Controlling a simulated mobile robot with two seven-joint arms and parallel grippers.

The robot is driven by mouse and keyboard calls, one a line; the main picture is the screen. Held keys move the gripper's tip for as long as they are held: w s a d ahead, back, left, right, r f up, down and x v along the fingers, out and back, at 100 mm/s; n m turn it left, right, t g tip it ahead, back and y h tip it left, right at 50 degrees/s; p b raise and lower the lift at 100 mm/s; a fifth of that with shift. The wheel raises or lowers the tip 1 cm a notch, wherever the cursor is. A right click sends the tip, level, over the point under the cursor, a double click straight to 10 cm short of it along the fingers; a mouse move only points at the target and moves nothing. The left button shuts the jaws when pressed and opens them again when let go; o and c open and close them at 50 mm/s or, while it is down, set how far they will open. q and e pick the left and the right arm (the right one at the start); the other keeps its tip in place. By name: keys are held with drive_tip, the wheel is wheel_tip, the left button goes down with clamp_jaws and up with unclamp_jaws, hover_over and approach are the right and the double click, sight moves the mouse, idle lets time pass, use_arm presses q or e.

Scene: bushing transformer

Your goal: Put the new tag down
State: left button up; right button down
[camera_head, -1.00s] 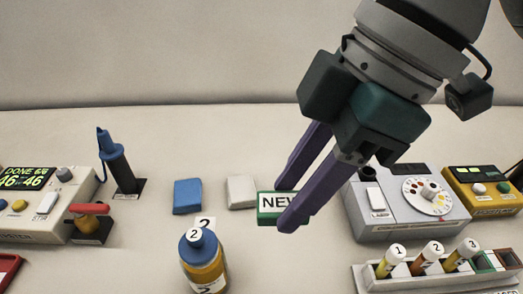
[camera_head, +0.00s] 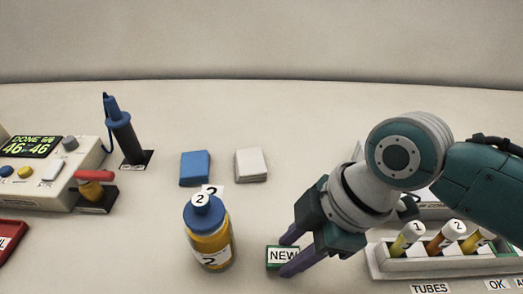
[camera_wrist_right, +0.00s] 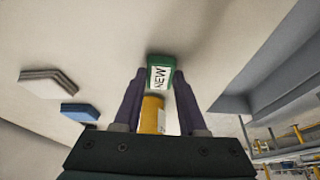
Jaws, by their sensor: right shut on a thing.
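The new tag (camera_head: 283,256) is a small green block with a white face reading NEW. My right gripper (camera_head: 287,252) is shut on it, with one purple finger on each side. In the right wrist view the tag (camera_wrist_right: 160,73) sits between the fingertips (camera_wrist_right: 158,80). In the head view it is just right of the yellow bottle with the blue cap, close to the table surface. I cannot tell whether it touches the table. My left gripper is not in view.
The yellow bottle (camera_head: 208,240), marked 2, stands left of the tag. A blue block (camera_head: 195,168) and a white block (camera_head: 251,165) lie behind. A tube rack (camera_head: 440,263) is at right, partly behind my right arm. Bare table lies between the blocks and the tag.

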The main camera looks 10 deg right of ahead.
drive_tip(key=shift+f, duration=0.35)
drive_tip(key=shift+f, duration=0.2)
drive_tip(key=shift+c, duration=2.3)
unclamp_jaws()
drive_tip(key=shift+d+r, duration=0.15)
drive_tip(key=shift+r, duration=0.45)
drive_tip(key=p+v, duration=0.3)
drive_tip(key=v, duration=0.8)
drive_tip(key=s+d+r+m+t+h, duration=0.1)
drive_tip(key=s+d+m+h, duration=0.3)
drive_tip(key=s+m, duration=0.7)
drive_tip(key=shift+d+m+t, duration=0.2)
drive_tip(key=shift+m+t, duration=0.5)
drive_tip(key=shift+m, duration=0.2)
